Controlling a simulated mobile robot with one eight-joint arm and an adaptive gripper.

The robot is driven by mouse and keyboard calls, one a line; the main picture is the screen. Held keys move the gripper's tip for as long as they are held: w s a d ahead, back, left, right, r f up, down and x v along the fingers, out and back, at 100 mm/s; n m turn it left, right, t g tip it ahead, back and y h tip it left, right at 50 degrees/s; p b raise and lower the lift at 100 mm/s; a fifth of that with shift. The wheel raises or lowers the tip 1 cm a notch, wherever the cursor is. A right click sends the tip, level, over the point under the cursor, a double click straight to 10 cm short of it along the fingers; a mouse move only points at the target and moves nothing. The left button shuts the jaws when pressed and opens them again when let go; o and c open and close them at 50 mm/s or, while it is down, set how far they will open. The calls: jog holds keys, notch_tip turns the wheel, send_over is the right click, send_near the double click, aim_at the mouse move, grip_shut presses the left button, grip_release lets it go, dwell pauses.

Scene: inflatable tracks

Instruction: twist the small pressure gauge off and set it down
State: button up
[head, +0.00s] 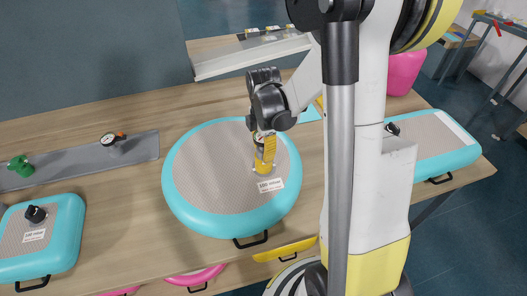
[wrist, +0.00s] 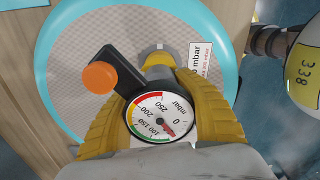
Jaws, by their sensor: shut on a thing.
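The small pressure gauge (wrist: 160,116) has a round white mbar dial with green and red bands. A black side arm with an orange knob (wrist: 100,77) sticks out from it. My gripper (head: 264,152) is shut on the gauge, with its yellow fingers on both sides of it. The gripper is over the round turquoise track (head: 205,180), at a fitting right of its middle. In the wrist view a grey and yellow fitting (wrist: 158,55) shows just beyond the gauge. I cannot tell whether the gauge is still joined to it.
A second dial gauge with an orange end (head: 112,138) and a green fitting (head: 20,166) are on a grey strip (head: 140,147) at left. A smaller turquoise track (head: 62,222) lies front left. A pale raised shelf (head: 250,58) stands behind. Bare wood (head: 120,207) shows left of the round track.

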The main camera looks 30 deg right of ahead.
jog(key=n, duration=0.2)
jog(key=shift+s+n, duration=0.1)
jog(key=shift+n, duration=0.3)
jog(key=n+b, duration=0.1)
jog(key=n, duration=0.1)
jog(key=shift+f+n, duration=0.1)
jog(key=shift+n, duration=1)
jog(key=o, duration=1.3)
